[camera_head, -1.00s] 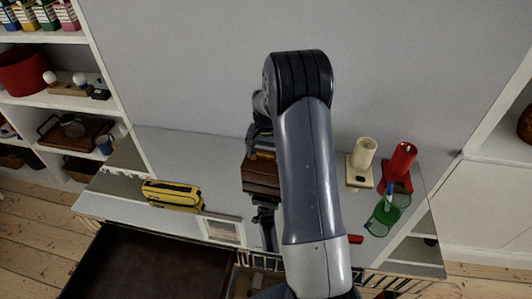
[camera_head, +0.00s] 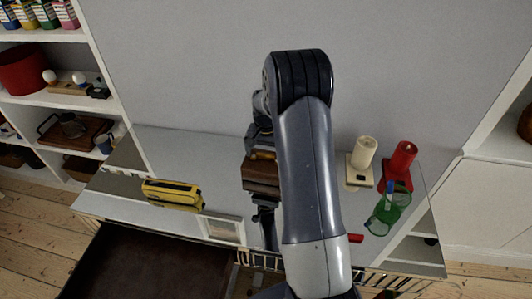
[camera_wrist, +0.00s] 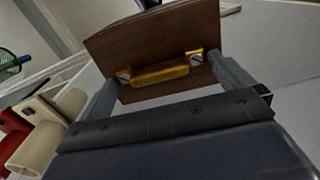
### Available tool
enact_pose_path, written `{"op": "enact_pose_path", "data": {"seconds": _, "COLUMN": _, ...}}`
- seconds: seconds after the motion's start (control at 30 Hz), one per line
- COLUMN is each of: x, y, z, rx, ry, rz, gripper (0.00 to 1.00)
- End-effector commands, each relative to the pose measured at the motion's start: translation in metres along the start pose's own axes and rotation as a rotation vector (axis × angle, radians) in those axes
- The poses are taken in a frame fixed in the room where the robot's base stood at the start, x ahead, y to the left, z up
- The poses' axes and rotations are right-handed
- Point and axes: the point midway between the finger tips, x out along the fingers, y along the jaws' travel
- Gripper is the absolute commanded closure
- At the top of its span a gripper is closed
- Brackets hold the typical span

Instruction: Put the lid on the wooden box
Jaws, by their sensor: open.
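The wooden box (camera_head: 262,180) stands on the table in the head view, partly hidden by my arm. The dark brown lid (camera_wrist: 120,48), with a brass-coloured handle (camera_wrist: 160,73), shows in the wrist view. In the head view the handle (camera_head: 262,155) is at the top of the box; the lid seems to lie on it, but its exact seating is hard to tell. My gripper (camera_wrist: 165,68) is open, its two fingers apart on either side of the handle with gaps between. In the head view my gripper is largely hidden by my arm.
Shelves (camera_head: 60,100) are at the far left.

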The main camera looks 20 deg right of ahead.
Motion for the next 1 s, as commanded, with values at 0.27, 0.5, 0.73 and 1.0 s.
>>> {"op": "enact_pose_path", "data": {"seconds": 0.27, "x": -0.024, "y": 0.0, "z": 0.0, "rx": 0.0, "ry": 0.001, "rz": 0.0, "gripper": 0.0}}
{"op": "enact_pose_path", "data": {"seconds": 0.5, "x": -0.044, "y": 0.0, "z": 0.0, "rx": 0.0, "ry": 0.002, "rz": -0.001, "gripper": 0.0}}
{"op": "enact_pose_path", "data": {"seconds": 0.73, "x": -0.062, "y": 0.0, "z": 0.0, "rx": 0.0, "ry": 0.001, "rz": -0.001, "gripper": 0.0}}
{"op": "enact_pose_path", "data": {"seconds": 1.0, "x": -0.068, "y": 0.0, "z": 0.0, "rx": 0.0, "ry": 0.0, "rz": 0.0, "gripper": 0.0}}
